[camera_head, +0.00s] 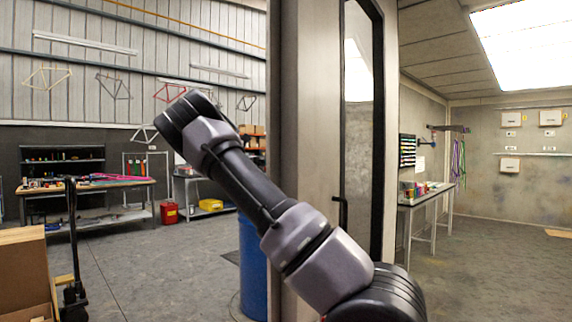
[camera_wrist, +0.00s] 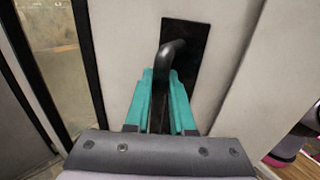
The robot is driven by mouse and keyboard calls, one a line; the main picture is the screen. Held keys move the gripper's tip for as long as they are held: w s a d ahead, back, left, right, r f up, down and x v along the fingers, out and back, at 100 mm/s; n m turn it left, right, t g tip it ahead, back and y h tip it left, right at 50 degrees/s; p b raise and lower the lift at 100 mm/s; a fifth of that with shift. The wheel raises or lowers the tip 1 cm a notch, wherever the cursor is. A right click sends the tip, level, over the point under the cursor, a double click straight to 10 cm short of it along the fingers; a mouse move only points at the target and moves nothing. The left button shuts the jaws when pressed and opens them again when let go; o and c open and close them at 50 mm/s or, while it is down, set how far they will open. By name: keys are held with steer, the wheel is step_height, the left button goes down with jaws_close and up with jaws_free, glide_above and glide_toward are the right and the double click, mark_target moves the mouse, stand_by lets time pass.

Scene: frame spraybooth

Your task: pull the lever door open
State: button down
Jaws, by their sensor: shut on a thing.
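In the wrist view, my gripper (camera_wrist: 161,76) has its two teal fingers closed around a dark, bent lever handle (camera_wrist: 172,48). The lever stands out from a black plate (camera_wrist: 196,42) on the pale door (camera_wrist: 122,30). The fingers hide the lower part of the lever. In the head view, a pale door panel (camera_head: 318,120) with a tall dark-framed window (camera_head: 362,130) stands at the middle. My gripper is not visible in the head view; my arm covers part of the area before the panel.
A blue barrel (camera_head: 252,265) stands left of the panel. A workbench (camera_head: 95,188) and a cardboard box (camera_head: 25,275) are farther left. Right of the panel is a lit room with a narrow table (camera_head: 425,195) and open floor (camera_head: 490,270).

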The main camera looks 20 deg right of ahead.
steer(key=c, duration=0.8)
jaws_free()
steer(key=shift+o, duration=0.2)
steer(key=shift+a, duration=0.1)
steer(key=v, duration=1)
steer(key=shift+w+a, duration=0.25)
steer(key=shift+a, duration=0.1)
